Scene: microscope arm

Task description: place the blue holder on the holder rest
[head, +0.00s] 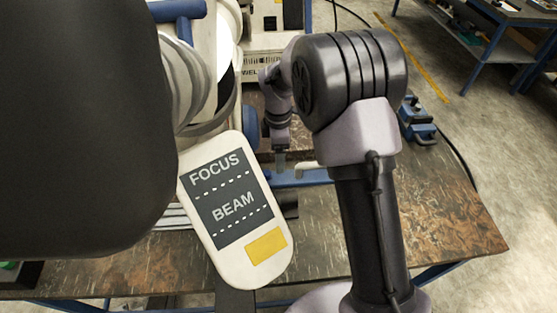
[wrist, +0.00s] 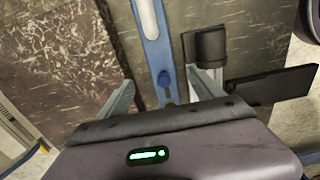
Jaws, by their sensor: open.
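The blue holder (wrist: 150,55) is a long blue bar with a pale slot and a small dark blue knob near its end. In the wrist view it runs down from the top edge to between the fingers of my gripper (wrist: 160,80). The fingers are open, one on each side of it; I cannot tell whether they touch it. In the head view the blue bar (head: 318,177) lies across the table below my gripper (head: 293,170), partly hidden by my arm. A black cylinder on a flat support (wrist: 208,45), possibly the holder rest, stands right of the bar.
A pale panel marked FOCUS and BEAM (head: 235,210) and a large dark body hide much of the left. A black plate (wrist: 270,85) lies right of the fingers. A blue device (head: 415,122) sits at the table's right. The worn tabletop (head: 450,215) is clear at front right.

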